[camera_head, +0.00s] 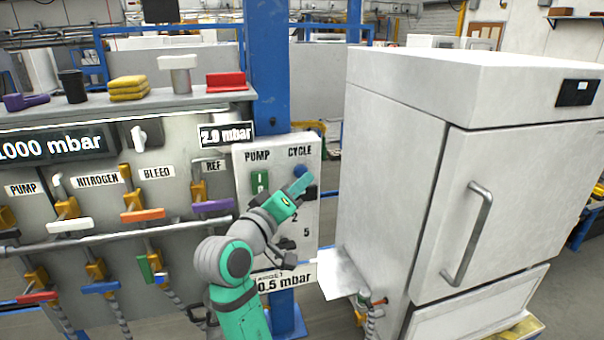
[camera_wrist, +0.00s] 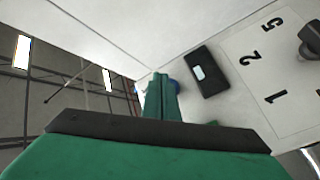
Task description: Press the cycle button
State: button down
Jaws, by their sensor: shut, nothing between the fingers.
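The cycle button is a blue round button (camera_head: 300,171) under the CYCLE label on a pale control panel (camera_head: 309,152). My gripper (camera_head: 300,184) is shut and empty, its green fingertips just below the button in the head view.
A green pump switch (camera_head: 260,182) sits left of the button. A black part with a white patch (camera_wrist: 205,72) is close beside the fingers. A dial (camera_wrist: 311,38) is lower on the panel. A white cabinet (camera_head: 395,165) stands right, a valve board (camera_head: 100,262) left.

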jog(key=shift+w, duration=0.1)
jog(key=shift+w+a, duration=0.2)
jog(key=shift+w, duration=0.1)
jog(key=shift+a, duration=0.15)
jog(key=shift+w, duration=0.45)
dwell(0.9)
jog(key=shift+s, duration=0.95)
